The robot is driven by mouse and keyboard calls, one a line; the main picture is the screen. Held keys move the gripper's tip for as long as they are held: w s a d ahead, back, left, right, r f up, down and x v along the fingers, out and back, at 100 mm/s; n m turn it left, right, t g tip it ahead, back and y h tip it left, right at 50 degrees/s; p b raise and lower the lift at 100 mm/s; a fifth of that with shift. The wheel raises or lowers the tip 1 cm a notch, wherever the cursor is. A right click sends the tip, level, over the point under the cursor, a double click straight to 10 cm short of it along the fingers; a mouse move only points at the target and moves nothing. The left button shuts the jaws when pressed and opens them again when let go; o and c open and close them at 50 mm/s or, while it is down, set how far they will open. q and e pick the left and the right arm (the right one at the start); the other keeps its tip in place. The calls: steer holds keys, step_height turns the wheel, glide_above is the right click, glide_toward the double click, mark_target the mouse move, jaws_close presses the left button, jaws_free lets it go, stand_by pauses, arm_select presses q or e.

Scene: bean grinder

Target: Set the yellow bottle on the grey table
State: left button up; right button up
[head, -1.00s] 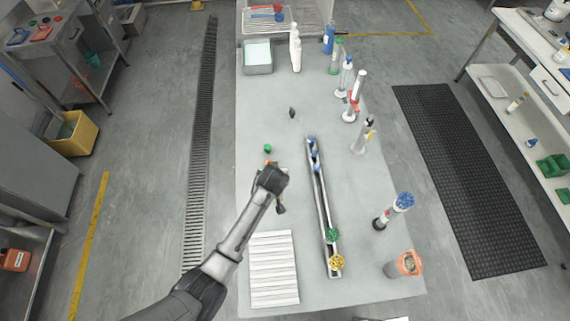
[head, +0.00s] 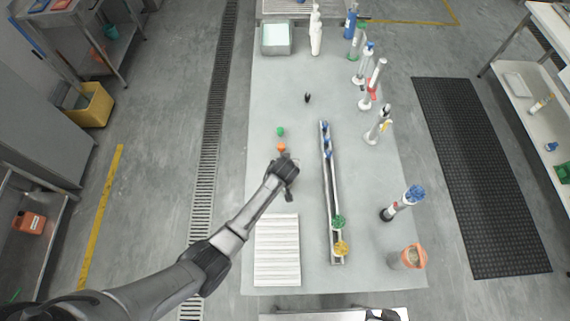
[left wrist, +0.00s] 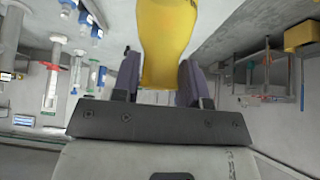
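The yellow bottle (left wrist: 166,40) fills the top middle of the left wrist view, between the two dark fingers of my left gripper (left wrist: 160,80), which is shut on it. Its far end is cut off by the picture edge. In the head view my left gripper (head: 287,172) is over the left part of the grey table (head: 290,75), and the bottle is hidden there by the gripper and arm. I cannot tell the bottle's height above the table. My right gripper is not in view.
A green ball (head: 280,131) and an orange ball (head: 281,147) lie just beyond my left gripper. A long narrow rack (head: 333,190) stands to its right, a ribbed white mat (head: 277,250) nearer. Several cylinders line the right edge. The table's far middle is mostly clear.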

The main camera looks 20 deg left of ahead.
arm_select(q)
steer(key=o, duration=0.4)
steer(key=shift+r, duration=0.15)
steer(key=v, duration=1.2)
steer(key=s+a+m+g, duration=0.1)
steer(key=s+a+m, duration=0.1)
steer(key=s, duration=0.8)
steer(key=s+a+r+m+h, duration=0.1)
steer(key=s+a+m, duration=0.1)
steer(key=s, duration=0.7)
steer(key=s+a+m+g+h, duration=0.1)
steer(key=s+a, duration=0.2)
steer(key=s, duration=0.7)
steer(key=shift+s+a+r+m+g, duration=0.1)
steer(key=shift+s+r+m+g, duration=0.2)
steer(key=shift+s+r+m, duration=0.1)
